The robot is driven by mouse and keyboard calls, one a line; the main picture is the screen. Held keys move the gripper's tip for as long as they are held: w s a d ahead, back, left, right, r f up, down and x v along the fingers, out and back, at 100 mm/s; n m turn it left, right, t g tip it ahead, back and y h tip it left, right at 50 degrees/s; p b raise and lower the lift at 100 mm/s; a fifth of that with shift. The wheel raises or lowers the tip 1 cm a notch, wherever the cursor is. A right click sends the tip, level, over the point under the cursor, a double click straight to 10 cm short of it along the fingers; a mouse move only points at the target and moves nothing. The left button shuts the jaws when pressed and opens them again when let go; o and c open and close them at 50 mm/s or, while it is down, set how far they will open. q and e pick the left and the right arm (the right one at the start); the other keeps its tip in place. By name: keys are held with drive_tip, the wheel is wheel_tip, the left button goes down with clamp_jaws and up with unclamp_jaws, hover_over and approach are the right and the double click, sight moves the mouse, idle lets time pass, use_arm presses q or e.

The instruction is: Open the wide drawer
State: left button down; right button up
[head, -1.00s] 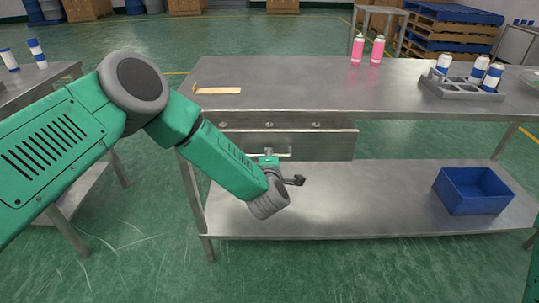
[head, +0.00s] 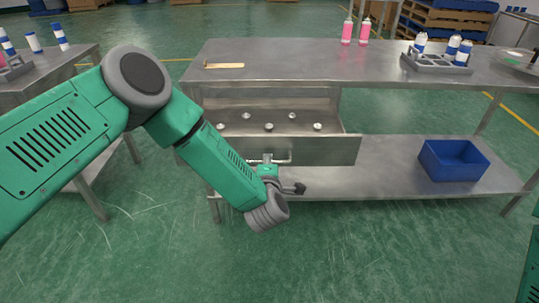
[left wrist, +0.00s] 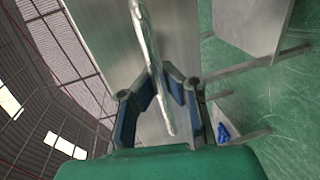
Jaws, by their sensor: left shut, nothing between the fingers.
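The wide drawer (head: 328,151) under the middle table is pulled out, and its inside shows in the head view. Several small round metal pieces (head: 269,127) lie apart on its floor. Its bar handle (head: 284,161) is on the front panel. My left gripper (head: 267,161) is at the handle, partly hidden by my wrist. In the left wrist view the handle (left wrist: 153,50) runs past the shut fingers of my left gripper (left wrist: 172,84); I cannot tell whether they touch it. My right gripper is out of view.
The steel table (head: 290,70) carries a wooden-looking strip (head: 224,66), pink cans (head: 347,32) and a grey rack (head: 438,65) with white-blue cans. A blue bin (head: 453,160) sits on the lower shelf. Another table (head: 50,75) stands at left. The floor in front is clear.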

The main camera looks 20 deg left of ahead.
use_arm(q)
drive_tip(key=shift+s+f, duration=0.15)
drive_tip(key=shift+s, duration=0.6)
drive_tip(key=c, duration=1.6)
unclamp_jaws()
drive_tip(key=v, duration=1.2)
drive_tip(key=shift+f, duration=0.1)
